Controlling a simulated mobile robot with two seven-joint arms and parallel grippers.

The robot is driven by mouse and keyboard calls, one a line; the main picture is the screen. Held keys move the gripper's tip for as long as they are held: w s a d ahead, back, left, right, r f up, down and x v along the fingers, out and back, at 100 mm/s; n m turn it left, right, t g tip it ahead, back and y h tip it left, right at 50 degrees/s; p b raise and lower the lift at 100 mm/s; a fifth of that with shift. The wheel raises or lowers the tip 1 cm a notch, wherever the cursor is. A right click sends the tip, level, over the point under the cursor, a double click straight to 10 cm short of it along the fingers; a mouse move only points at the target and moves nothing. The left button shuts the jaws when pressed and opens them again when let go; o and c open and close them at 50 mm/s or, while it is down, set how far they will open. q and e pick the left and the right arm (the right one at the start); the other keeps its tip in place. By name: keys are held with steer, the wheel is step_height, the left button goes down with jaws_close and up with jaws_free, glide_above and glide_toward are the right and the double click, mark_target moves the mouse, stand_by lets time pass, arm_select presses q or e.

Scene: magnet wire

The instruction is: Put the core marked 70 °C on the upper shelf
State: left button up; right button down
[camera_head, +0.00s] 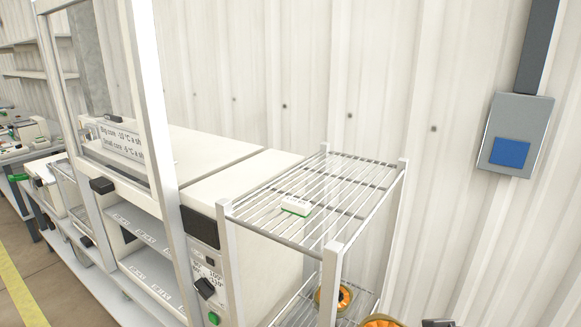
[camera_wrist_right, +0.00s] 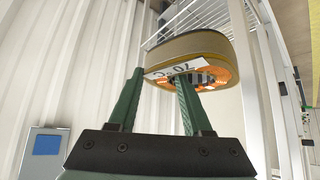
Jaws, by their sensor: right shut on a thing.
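In the right wrist view, my right gripper (camera_wrist_right: 160,78) is shut on the core marked 70 °C (camera_wrist_right: 187,44), a ring with a brown outer side, orange inside and a white label seen upside down. One green finger is outside the ring; the other reaches towards its opening. In the head view, an orange core (camera_head: 378,322), seemingly this one, is cut off at the bottom edge. It is in front of the rack and below the upper shelf (camera_head: 345,193), a white wire grid. My left gripper is not in view.
A small white and green box (camera_head: 296,206) lies on the upper shelf; the wires around it are clear. Another orange core (camera_head: 342,297) sits on the lower shelf. White rack posts (camera_head: 331,285) stand at the corners. An oven-like cabinet (camera_head: 205,255) stands left.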

step_height(320, 180, up, 4)
steer(key=p, duration=0.3)
steer(key=shift+w+r, duration=0.1)
steer(key=shift+r, duration=0.05)
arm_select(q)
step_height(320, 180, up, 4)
arm_select(e)
steer(key=w+r, duration=0.5)
steer(key=r, duration=0.5)
steer(key=shift+w+r, duration=0.15)
steer(key=shift+r, duration=0.25)
